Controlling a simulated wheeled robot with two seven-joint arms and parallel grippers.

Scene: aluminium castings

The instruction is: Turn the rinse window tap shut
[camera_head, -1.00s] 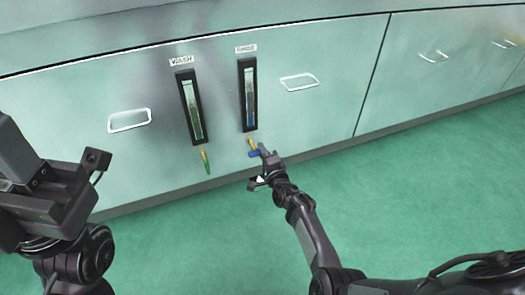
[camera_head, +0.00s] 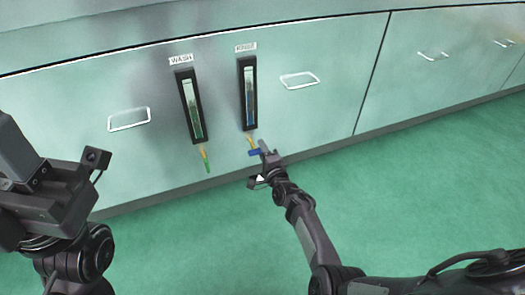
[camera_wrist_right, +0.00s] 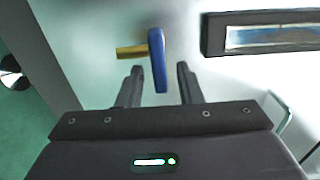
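The rinse window (camera_head: 248,93) is a black-framed sight glass with blue in its lower part, on the steel front. Below it is its tap: a short brass stem (camera_wrist_right: 131,52) with a blue handle (camera_head: 254,153). In the right wrist view the blue handle (camera_wrist_right: 158,62) lies crosswise to the stem. My right gripper (camera_head: 264,150) is at the tap. In the wrist view its two fingers (camera_wrist_right: 160,78) are open, one each side of the handle, with gaps visible. My left gripper (camera_head: 45,200) is at the left edge, away from the taps; its fingers cannot be made out.
The wash window (camera_head: 190,106) stands to the left, its tap with a green handle (camera_head: 207,165) hanging in line with its stem. Pull handles (camera_head: 129,119) and (camera_head: 300,80) flank the windows. The green floor (camera_head: 420,190) is clear.

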